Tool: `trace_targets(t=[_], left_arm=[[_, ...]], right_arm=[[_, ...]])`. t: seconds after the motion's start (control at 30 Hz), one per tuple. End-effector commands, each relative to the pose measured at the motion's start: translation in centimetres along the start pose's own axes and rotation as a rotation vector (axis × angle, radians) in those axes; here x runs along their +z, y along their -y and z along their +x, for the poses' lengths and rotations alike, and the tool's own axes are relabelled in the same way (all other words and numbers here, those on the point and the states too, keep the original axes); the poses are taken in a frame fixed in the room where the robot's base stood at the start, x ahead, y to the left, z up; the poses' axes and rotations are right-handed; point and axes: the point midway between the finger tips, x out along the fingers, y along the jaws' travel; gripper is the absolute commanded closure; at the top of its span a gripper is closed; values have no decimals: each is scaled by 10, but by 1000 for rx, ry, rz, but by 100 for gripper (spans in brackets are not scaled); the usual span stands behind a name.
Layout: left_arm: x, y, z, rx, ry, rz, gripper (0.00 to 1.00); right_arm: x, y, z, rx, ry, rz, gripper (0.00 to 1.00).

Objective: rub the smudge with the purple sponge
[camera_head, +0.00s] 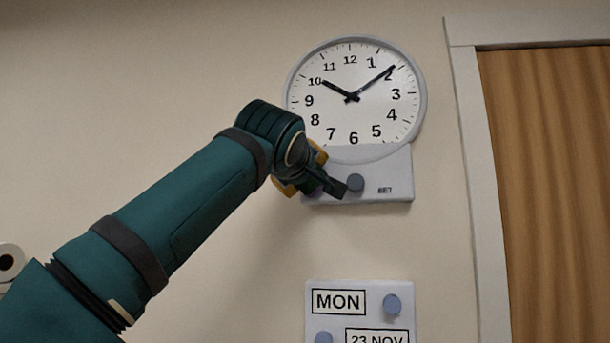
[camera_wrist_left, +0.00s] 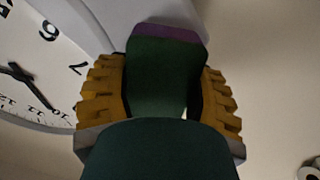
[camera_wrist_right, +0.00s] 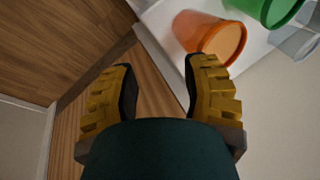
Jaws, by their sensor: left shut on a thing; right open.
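My left gripper (camera_head: 302,170) is in front of the lower left part of the wall clock's base panel. In the left wrist view, the gripper (camera_wrist_left: 163,92) is shut on the sponge (camera_wrist_left: 167,33), which has a purple edge at its far end and a dark green body. The purple end is close to the pale clock housing; I cannot tell if it touches. I see no smudge in any view. My right gripper (camera_wrist_right: 160,90) is open and empty, seen only in its wrist view.
A calendar board (camera_head: 345,287) hangs below. A wooden door (camera_head: 545,190) is at right. An orange cup (camera_wrist_right: 212,38) and green cup (camera_wrist_right: 275,8) stand near my right gripper.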

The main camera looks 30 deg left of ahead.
Motion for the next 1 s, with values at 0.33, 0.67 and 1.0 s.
trace_targets(t=[0.33, 0.67, 1.0], left_arm=[[2, 0, -33, 6, 2, -3, 72], [0, 0, -49, 3, 1, -2, 72], [0, 0, -52, 4, 1, -2, 72]], right_arm=[[2, -6, 16, 0, 0, 0, 53], [3, -8, 20, 0, 0, 0, 53], [3, -8, 22, 0, 0, 0, 53]])
